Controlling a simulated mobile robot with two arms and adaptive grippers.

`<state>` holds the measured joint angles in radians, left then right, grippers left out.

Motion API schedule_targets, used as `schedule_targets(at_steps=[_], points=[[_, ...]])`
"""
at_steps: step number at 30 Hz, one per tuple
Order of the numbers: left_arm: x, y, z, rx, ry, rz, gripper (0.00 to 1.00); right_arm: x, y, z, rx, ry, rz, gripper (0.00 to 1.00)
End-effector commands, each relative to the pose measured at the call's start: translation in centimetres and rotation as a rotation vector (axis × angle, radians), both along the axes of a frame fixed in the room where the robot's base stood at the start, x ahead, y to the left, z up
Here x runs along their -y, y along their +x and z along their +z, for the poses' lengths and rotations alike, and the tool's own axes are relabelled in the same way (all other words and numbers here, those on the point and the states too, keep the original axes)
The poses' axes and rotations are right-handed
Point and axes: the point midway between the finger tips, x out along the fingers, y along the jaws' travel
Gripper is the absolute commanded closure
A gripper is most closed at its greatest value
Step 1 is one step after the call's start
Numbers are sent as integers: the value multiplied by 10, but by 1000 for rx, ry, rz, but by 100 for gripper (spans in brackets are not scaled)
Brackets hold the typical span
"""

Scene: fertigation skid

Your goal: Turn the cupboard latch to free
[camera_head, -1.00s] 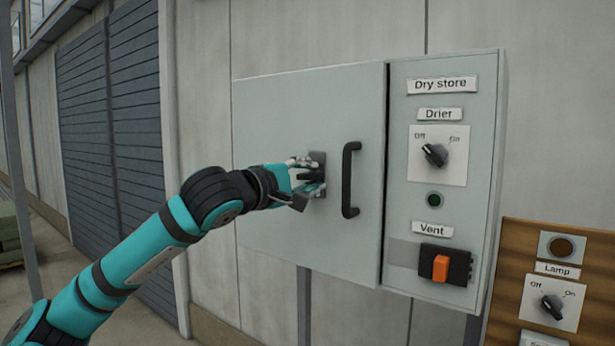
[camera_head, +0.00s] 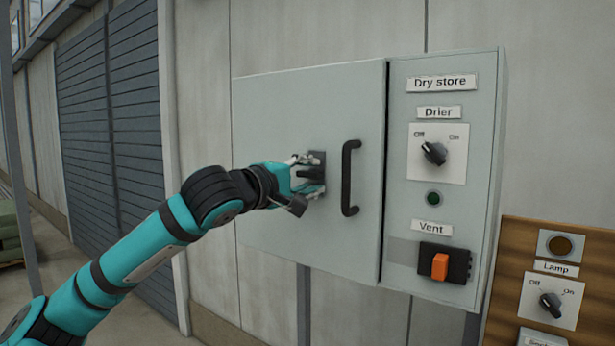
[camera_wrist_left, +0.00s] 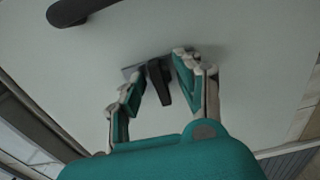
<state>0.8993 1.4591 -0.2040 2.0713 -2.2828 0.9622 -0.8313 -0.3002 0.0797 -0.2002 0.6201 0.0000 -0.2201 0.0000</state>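The cupboard latch (camera_head: 318,168) is a dark plate with a dark lever on the pale grey door (camera_head: 285,105), left of the black door handle (camera_head: 347,178). My left gripper (camera_head: 308,174) is at the latch, its fingers on either side of the lever. In the left wrist view, the dark lever (camera_wrist_left: 159,84) stands between the spread fingers of my left gripper (camera_wrist_left: 158,82). The right-hand finger is close to the lever; a gap shows on the other side. Contact cannot be told. The gripper partly hides the latch in the head view. My right gripper is out of view.
Right of the door is a panel with the drier knob (camera_head: 434,154), a green lamp (camera_head: 433,198) and an orange vent switch (camera_head: 440,266). A wooden board (camera_head: 506,285) with a lamp knob (camera_head: 551,305) is lower right. Space left of the cupboard is open.

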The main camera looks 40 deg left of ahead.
Motion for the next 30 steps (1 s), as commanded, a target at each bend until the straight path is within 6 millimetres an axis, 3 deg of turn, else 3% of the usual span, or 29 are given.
schedule_targets(at_steps=[10, 20, 30], points=[[-1, -5, 2, 4, 2, 4, 65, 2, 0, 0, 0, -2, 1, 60], [2, -30, 1, -2, 7, 7, 65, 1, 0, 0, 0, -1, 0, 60], [9, -87, 2, 5, 5, 5, 65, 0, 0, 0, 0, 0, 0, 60]])
